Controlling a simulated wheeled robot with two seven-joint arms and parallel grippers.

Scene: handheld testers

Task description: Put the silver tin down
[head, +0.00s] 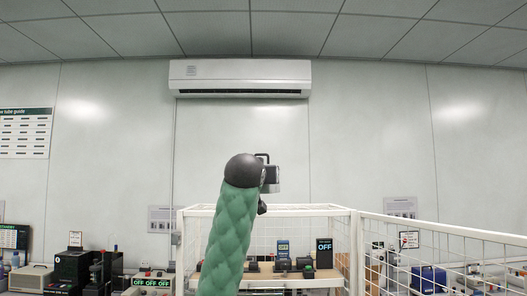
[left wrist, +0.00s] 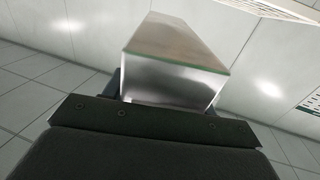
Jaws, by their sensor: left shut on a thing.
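The silver tin (left wrist: 172,80) fills the upper middle of the left wrist view, a shiny box shape with a thin greenish edge. My left gripper (left wrist: 150,122) is shut on it; the fingers are mostly hidden by the tin. In the head view my green-sleeved arm rises from the bottom, and the left gripper (head: 263,188) is largely hidden behind its dark rounded end. A small grey part of the tin (head: 272,179) shows there, held up in front of the wall, well above the benches. My right gripper is in neither view.
A white mesh cage (head: 345,212) stands ahead, with several testers on a shelf behind it, including a black one (head: 324,252) reading OFF. More devices (head: 73,267) stand at lower left and a blue case (head: 428,279) at lower right. An air conditioner (head: 240,78) hangs on the wall.

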